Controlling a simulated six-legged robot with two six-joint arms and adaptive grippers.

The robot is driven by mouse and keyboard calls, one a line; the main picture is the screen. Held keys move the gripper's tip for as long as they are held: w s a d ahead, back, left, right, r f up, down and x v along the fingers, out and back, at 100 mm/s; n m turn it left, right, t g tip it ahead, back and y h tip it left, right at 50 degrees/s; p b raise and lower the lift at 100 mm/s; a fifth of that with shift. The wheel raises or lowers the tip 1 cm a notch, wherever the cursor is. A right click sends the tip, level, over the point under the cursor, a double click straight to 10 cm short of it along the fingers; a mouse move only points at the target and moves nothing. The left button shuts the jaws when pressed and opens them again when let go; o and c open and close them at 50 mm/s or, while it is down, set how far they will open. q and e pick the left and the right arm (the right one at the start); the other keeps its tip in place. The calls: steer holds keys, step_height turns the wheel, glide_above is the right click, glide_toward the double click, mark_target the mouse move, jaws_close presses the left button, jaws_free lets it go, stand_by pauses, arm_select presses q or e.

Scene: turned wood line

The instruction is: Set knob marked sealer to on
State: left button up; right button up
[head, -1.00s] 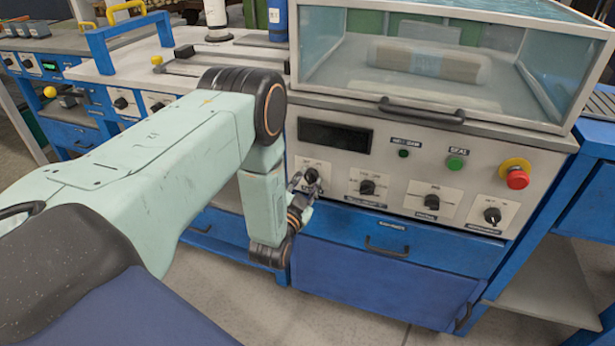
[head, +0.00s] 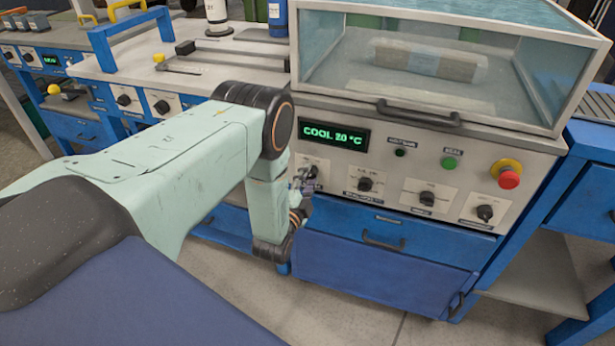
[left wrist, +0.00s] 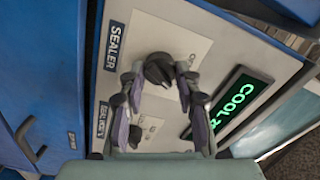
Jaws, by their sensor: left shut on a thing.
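The knob marked sealer (left wrist: 158,68) is a black knob on a pale plate, with the "SEALER" label (left wrist: 115,46) beside it in the left wrist view. My left gripper (left wrist: 157,77) has a fingertip on each side of this knob and is shut on it. In the head view my left gripper (head: 306,180) is at the leftmost knob of the machine's front panel and partly hides it. The panel's display (head: 333,132) is lit and reads "COOL 20 °C" in green. My right gripper is not in view.
More black knobs (head: 365,184) sit to the right on the same panel, with a green button (head: 450,163) and a red stop button (head: 509,179). A clear hood (head: 430,85) with a handle is above. A blue drawer (head: 400,232) is below.

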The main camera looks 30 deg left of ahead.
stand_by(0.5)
arm_select(q)
steer(key=o, duration=1.2)
steer(key=shift+c, duration=0.2)
steer(key=v, duration=1.2)
steer(key=shift+d, duration=0.1)
